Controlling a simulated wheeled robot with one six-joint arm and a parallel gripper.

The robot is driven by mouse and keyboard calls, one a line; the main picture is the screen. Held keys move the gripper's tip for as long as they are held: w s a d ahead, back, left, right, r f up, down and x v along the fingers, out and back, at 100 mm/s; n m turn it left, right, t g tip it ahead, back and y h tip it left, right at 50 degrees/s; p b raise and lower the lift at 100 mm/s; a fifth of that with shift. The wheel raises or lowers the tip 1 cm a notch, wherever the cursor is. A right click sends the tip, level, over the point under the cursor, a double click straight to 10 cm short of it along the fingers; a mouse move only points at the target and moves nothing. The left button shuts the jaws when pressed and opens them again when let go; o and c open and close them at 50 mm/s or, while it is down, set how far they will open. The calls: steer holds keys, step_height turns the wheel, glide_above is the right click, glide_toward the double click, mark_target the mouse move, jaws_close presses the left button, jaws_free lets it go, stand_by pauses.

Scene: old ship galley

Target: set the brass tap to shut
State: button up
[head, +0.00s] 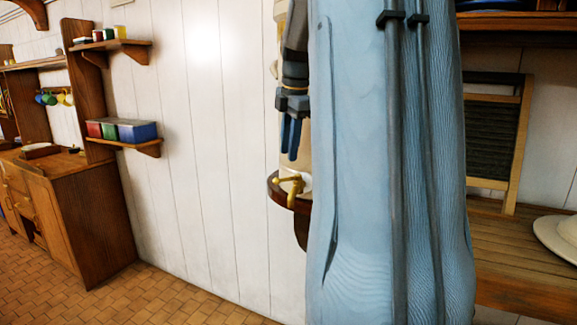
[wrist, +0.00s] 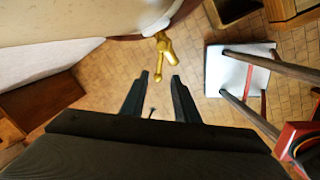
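The brass tap (head: 292,187) sticks out low on the front of a cream vessel (head: 286,160), which stands on a small dark wooden shelf (head: 276,190). In the wrist view the tap (wrist: 164,44) is just beyond my fingertips, with a thin arm running down-left to a small knob. My gripper (head: 289,157) points down above the tap in the head view, apart from it. My own blue arm hides much of the vessel and the shelf's right side.
A washboard (head: 490,130) and a pale hat-like thing (head: 558,238) are on a wooden bench at right. In the wrist view, a white-seated chair (wrist: 235,75) and a red object (wrist: 300,143) are at right. Tiled floor lies clear at left, before a wooden cabinet (head: 80,215).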

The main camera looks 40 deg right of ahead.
mark_target(287, 178)
step_height(287, 178, down, 7)
steer(key=w+p, duration=0.1)
steer(key=shift+w+d+f+p, duration=0.15)
steer(key=shift+w+d+p, duration=0.05)
steer(key=shift+d+p, duration=0.15)
jaws_close()
